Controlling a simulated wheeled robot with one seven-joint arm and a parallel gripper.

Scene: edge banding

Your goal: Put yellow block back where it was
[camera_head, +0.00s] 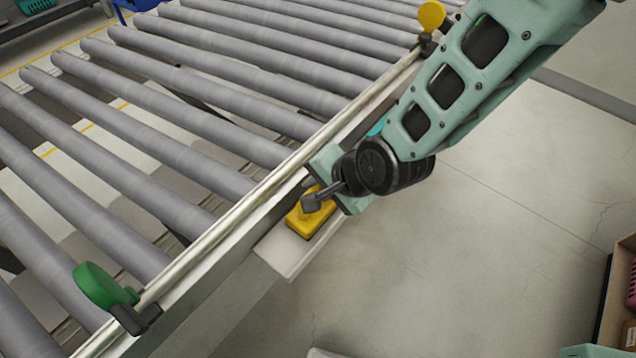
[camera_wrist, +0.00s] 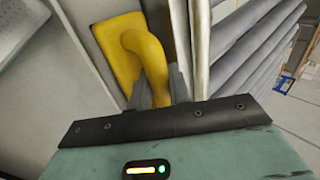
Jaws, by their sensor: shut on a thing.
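The yellow block (camera_head: 301,222) is a flat yellow plate with a raised, curved handle. In the head view it is at a small pale ledge (camera_head: 285,253) beside the roller conveyor. I cannot tell whether it touches the ledge. In the wrist view the yellow block (camera_wrist: 119,42) shows its plate and handle, and the handle runs down between the fingers. My gripper (camera_head: 313,203) is shut on this handle, and its fingers also show in the wrist view (camera_wrist: 158,92). The handle's gripped end is partly hidden by the fingers and the gripper body.
The roller conveyor (camera_head: 190,120) fills the left, with a metal rail along its edge. A green round knob (camera_head: 97,287) and a yellow round knob (camera_head: 431,15) stand on the rail. A teal thing shows partly behind my arm. Open floor (camera_head: 480,260) lies right; a box stands far right.

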